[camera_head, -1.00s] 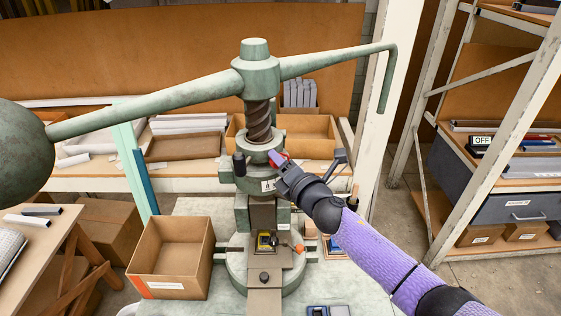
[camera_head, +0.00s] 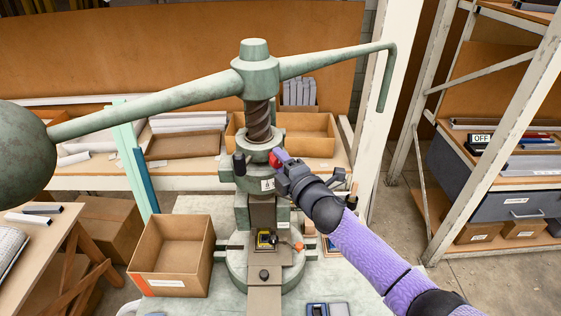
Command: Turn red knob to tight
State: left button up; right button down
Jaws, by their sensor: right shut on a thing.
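The green fly press (camera_head: 256,190) stands in the middle, with its long swing arm across the top and a ball weight (camera_head: 22,157) at the left. The red knob (camera_head: 275,160) is on the right front of the press collar, just below the screw. My right gripper (camera_head: 280,162) comes in from the right and is shut on the red knob, hiding part of it. A small label (camera_head: 267,184) is on the collar below the knob. My left gripper is not in view.
An open cardboard box (camera_head: 172,258) stands left of the press base. Blue-grey trays (camera_head: 328,310) lie in front. A shelf rack (camera_head: 500,140) stands at right.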

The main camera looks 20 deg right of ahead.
dwell(0.4)
jog(key=shift+c, duration=1.4)
grip_release()
jog(key=v, duration=1)
jog(key=shift+b, duration=0.4)
